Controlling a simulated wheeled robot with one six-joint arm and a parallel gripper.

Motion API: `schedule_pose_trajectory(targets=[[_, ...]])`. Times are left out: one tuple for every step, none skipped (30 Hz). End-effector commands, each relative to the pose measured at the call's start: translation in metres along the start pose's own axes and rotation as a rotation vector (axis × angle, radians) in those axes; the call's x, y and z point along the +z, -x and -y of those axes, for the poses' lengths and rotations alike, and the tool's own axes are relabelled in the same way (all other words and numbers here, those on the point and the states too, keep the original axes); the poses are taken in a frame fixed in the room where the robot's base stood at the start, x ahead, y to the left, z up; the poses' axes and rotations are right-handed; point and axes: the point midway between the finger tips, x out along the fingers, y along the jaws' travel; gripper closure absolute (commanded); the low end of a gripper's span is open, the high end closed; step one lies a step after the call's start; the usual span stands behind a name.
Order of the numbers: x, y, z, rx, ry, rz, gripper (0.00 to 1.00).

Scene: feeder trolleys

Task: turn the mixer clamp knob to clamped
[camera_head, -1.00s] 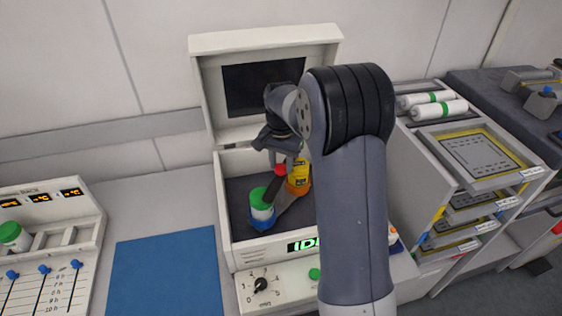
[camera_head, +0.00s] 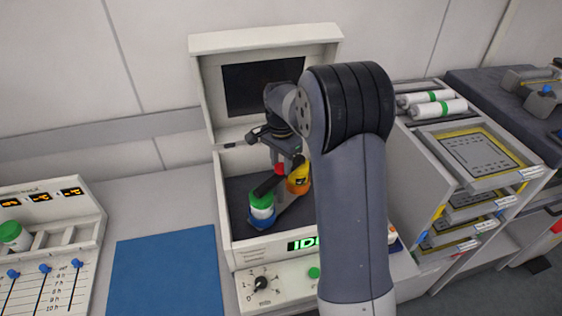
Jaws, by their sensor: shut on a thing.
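The mixer (camera_head: 228,225) is a white box with its lid (camera_head: 212,95) standing open. Inside, a white jar with a green cap (camera_head: 261,204) sits in a blue holder on the left. A yellow-orange jar (camera_head: 299,177) sits at the right. Between them is the clamp knob (camera_head: 281,168), of which a red part shows, with a dark bar (camera_head: 268,184) slanting down to the left. My gripper (camera_head: 286,162) is over the knob from above and shut on it. The jaws and my arm hide much of the knob.
A display reading "IDL" and a black dial (camera_head: 261,284) are on the mixer's front. A blue mat (camera_head: 165,275) lies at the left, beside a rack with sliders (camera_head: 45,268). A tray trolley (camera_head: 480,160) stands at the right. My arm hides the mixer's right side.

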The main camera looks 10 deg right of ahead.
Motion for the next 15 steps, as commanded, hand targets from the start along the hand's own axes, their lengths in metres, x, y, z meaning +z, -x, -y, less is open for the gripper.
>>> schedule_pose_trajectory(targets=[[-0.0006, 0.0009, 0.0006, -0.003, -0.002, -0.001, 1.00], [-0.0005, 0.0009, 0.0005, -0.003, -0.002, -0.001, 1.00], [-0.0005, 0.0009, 0.0006, -0.003, -0.002, -0.001, 1.00], [-0.0006, 0.0009, 0.0006, -0.003, -0.002, -0.001, 1.00], [-0.0006, 0.0009, 0.0006, -0.003, -0.002, -0.001, 0.64], [-0.0005, 0.0009, 0.0006, -0.003, -0.002, -0.001, 0.60], [-0.0005, 0.0009, 0.0005, -0.003, -0.002, -0.001, 0.58], [-0.0004, 0.0008, 0.0005, -0.003, -0.002, -0.001, 0.56], [-0.0004, 0.0007, 0.0004, -0.002, -0.001, -0.001, 0.52], [-0.0003, 0.0006, 0.0004, -0.002, -0.001, -0.001, 0.50], [-0.0003, 0.0005, 0.0003, -0.002, -0.001, -0.001, 0.47], [-0.0002, 0.0005, 0.0003, -0.002, -0.001, 0.000, 0.44], [-0.0002, 0.0004, 0.0002, -0.001, -0.001, 0.000, 0.44], [-0.0002, 0.0004, 0.0002, -0.001, -0.001, 0.000, 0.44], [-0.0002, 0.0003, 0.0002, -0.001, 0.000, 0.000, 0.44]])
